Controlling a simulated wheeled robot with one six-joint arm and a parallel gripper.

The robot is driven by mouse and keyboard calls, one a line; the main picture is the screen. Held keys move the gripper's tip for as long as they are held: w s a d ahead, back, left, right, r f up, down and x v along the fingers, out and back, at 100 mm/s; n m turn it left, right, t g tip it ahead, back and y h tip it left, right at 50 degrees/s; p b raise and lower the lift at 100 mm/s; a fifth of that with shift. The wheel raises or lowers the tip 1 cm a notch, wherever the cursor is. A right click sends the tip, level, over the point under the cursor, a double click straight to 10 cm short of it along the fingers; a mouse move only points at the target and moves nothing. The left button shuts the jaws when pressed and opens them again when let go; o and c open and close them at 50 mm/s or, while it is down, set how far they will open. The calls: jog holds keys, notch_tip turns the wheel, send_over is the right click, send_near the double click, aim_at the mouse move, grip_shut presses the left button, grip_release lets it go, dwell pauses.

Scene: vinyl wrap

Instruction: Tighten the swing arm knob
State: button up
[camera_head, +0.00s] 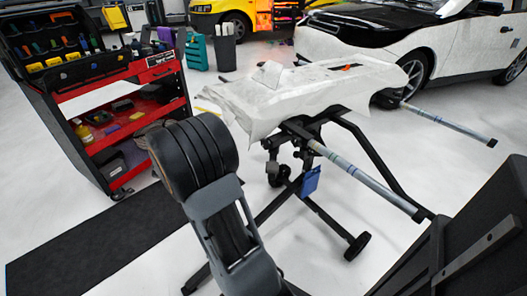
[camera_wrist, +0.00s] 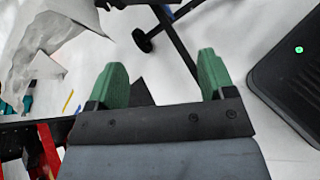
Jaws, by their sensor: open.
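A black stand (camera_head: 334,200) on legs with a caster holds a white-wrapped car panel (camera_head: 300,90). Two silver swing arms (camera_head: 360,175) with black ends reach out to the right. Small dark fittings (camera_head: 273,158) sit under the panel, but I cannot tell which one is the swing arm knob. My gripper (camera_wrist: 160,77) has green fingers spread wide with nothing between them. In the wrist view, dark stand legs (camera_wrist: 176,42) and a caster show beyond the fingers, apart from them. My arm hides the gripper in the head view.
A red and black tool cart (camera_head: 120,110) stands at the left beside a dark floor mat (camera_head: 95,245). A white car (camera_head: 400,45) is at the back right. Loose white film (camera_wrist: 45,45) hangs at the upper left of the wrist view. Pale floor around the stand is open.

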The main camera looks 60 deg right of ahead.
aim_at(263, 145)
jog(key=w+d+f+n+g+h+b, duration=0.1)
jog(key=w+d+f+n+h, duration=0.15)
jog(key=d, duration=0.35)
jog(key=w+d+f+n+h+b, duration=0.1)
jog(key=d+f+n+h, duration=0.2)
jog(key=d, duration=0.2)
jog(key=b+x, duration=0.3)
jog(key=x, duration=1)
jog(key=shift+d+b, duration=0.25)
jog(key=shift+b, duration=0.05)
